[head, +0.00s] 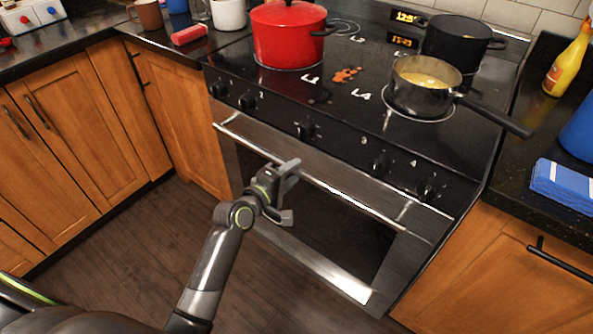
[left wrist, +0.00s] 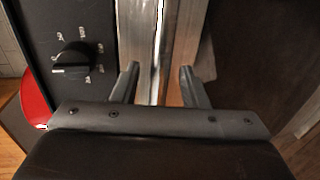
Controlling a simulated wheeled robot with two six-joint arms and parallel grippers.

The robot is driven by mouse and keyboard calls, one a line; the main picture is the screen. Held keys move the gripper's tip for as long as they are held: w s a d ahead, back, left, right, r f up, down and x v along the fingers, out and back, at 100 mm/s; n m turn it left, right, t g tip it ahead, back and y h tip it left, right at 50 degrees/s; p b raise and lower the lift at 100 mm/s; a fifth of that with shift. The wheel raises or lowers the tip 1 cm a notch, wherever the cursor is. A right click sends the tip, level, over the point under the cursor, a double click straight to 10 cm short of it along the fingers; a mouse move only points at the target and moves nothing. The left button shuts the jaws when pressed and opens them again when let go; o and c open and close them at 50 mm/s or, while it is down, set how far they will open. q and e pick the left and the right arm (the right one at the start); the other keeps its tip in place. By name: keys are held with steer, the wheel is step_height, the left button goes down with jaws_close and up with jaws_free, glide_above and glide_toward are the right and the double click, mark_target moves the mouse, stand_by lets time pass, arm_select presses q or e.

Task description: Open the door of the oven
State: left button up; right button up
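The oven (head: 330,150) has a dark glass door (head: 345,238) in a steel frame, and it looks closed. A long steel handle (head: 340,194) runs across the top of the door. My left gripper (head: 287,192) is at the left-middle part of this handle. In the left wrist view, the two fingers of the left gripper (left wrist: 160,86) stand apart, one on each side of a bright metal strip that looks like the handle (left wrist: 160,35). I cannot tell whether either finger touches it. My right gripper is not in view.
Stove knobs (head: 305,130) line the panel above the handle; one knob (left wrist: 72,60) shows close in the left wrist view. A red pot (head: 287,35) and a saucepan (head: 425,90) stand on the cooktop. Wooden cabinets (head: 70,140) flank the oven. The floor (head: 130,245) in front looks clear.

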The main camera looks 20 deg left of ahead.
arm_select(q)
steer(key=shift+x, duration=1.2)
steer(key=shift+c, duration=0.4)
jaws_close()
